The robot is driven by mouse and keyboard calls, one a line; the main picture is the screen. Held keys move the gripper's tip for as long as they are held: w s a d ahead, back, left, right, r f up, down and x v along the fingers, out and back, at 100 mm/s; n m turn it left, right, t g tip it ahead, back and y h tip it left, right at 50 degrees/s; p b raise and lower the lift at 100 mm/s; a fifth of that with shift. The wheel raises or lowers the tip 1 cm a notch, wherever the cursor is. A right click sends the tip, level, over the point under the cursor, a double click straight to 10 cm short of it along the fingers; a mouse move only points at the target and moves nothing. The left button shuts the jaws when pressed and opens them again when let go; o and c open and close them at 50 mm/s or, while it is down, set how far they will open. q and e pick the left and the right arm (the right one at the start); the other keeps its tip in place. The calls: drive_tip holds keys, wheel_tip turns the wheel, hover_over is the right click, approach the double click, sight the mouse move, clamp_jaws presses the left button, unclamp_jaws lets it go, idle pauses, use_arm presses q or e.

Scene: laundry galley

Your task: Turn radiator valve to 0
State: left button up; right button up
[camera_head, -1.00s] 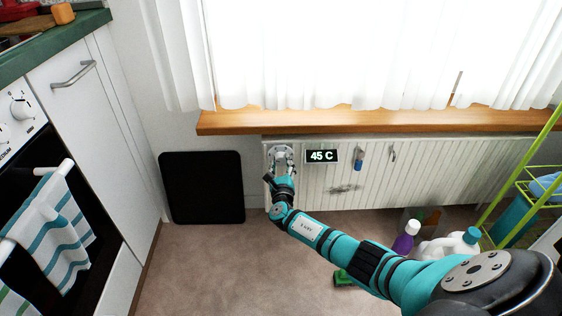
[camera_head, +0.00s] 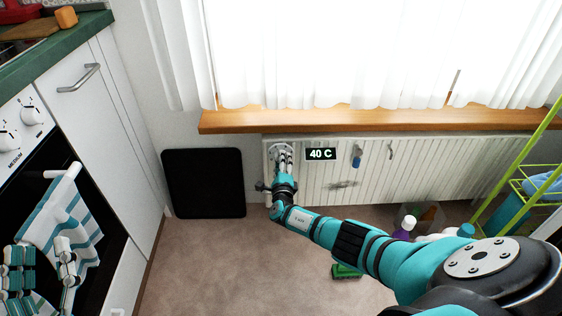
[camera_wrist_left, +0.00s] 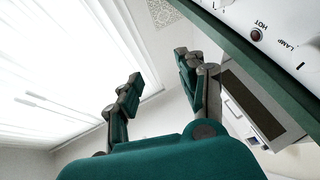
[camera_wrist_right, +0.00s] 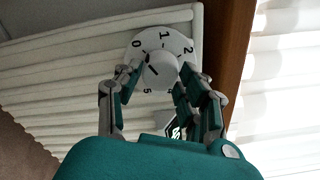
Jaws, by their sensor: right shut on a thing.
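The radiator valve (camera_wrist_right: 163,70) is a white round knob on a dial printed 0 to 5, seen close in the right wrist view. A dark mark on the knob points to the lower left, apparently between 0 and 5. My right gripper (camera_wrist_right: 160,88) is shut on the knob, with fingers on both sides.
A striped towel (camera_head: 62,225) hangs on the oven handle near my left gripper. A wooden sill (camera_head: 380,120) runs above the radiator. A black panel (camera_head: 203,183) leans on the wall. Bottles (camera_head: 405,228) and a green rack (camera_head: 515,190) stand at the right.

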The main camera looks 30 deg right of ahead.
use_arm(q)
drive_tip(key=shift+w+f+g, duration=0.25)
drive_tip(key=shift+f+g, duration=0.15)
drive_tip(key=shift+f, duration=0.15)
use_arm(e)
drive_tip(key=shift+n, duration=0.4)
drive_tip(key=o, duration=1.2)
drive_tip(key=shift+c, duration=0.2)
drive_tip(key=shift+s+f, duration=0.1)
drive_tip(key=shift+s, duration=0.05)
drive_tip(key=v, duration=1.1)
drive_tip(key=shift+s+a, duration=0.15)
drive_tip(key=shift+s, duration=0.2)
